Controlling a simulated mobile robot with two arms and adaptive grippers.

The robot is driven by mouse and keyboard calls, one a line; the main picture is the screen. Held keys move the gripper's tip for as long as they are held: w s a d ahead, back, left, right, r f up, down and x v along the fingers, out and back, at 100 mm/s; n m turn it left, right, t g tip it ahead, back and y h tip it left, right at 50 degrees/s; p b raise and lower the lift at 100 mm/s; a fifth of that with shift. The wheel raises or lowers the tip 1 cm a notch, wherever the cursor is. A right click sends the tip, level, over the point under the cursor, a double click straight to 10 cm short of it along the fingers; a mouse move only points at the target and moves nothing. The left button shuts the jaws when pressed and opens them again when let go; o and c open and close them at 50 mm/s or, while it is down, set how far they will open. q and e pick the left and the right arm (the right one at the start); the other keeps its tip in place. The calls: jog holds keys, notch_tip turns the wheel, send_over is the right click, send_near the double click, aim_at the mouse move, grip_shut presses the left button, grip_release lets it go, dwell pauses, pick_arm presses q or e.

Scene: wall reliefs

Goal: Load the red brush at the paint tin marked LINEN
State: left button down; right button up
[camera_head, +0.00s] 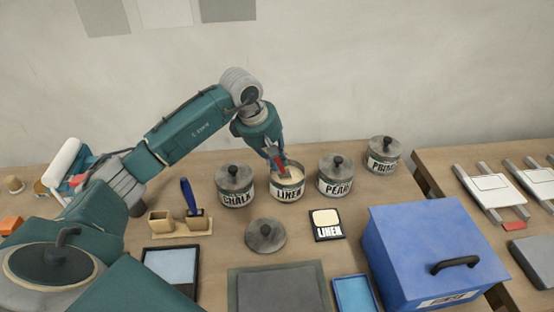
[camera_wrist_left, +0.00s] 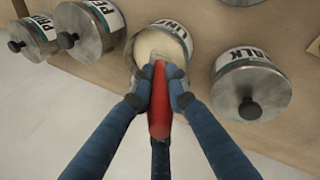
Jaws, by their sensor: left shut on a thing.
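The paint tin marked LINEN (camera_head: 287,193) stands without a lid between the CHALK and PEARL tins, with pale cream paint inside. My left gripper (camera_head: 274,158) is above this tin, shut on the red brush (camera_head: 278,164). In the left wrist view, the fingers of the left gripper (camera_wrist_left: 158,95) close around the red brush (camera_wrist_left: 159,112). Its bristle end points down into the mouth of the LINEN tin (camera_wrist_left: 178,36), over the cream paint. I cannot tell how deep the bristles are in the paint. My right gripper is not in view.
Lidded tins marked CHALK (camera_head: 236,187), PEARL (camera_head: 335,176) and PRIME (camera_head: 383,156) stand close by. A loose lid (camera_head: 265,236) and a LINEN card (camera_head: 327,224) lie in front. A blue brush (camera_head: 188,195) stands in a wooden holder (camera_head: 161,222). A blue box (camera_head: 430,240) stands right.

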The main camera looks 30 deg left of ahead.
pick_arm(q)
jog(key=shift+f, duration=0.1)
jog(key=shift+r+p, duration=0.55)
jog(key=shift+r, duration=0.3)
jog(key=shift+r+p, duration=1.4)
jog(key=shift+r, duration=1.3)
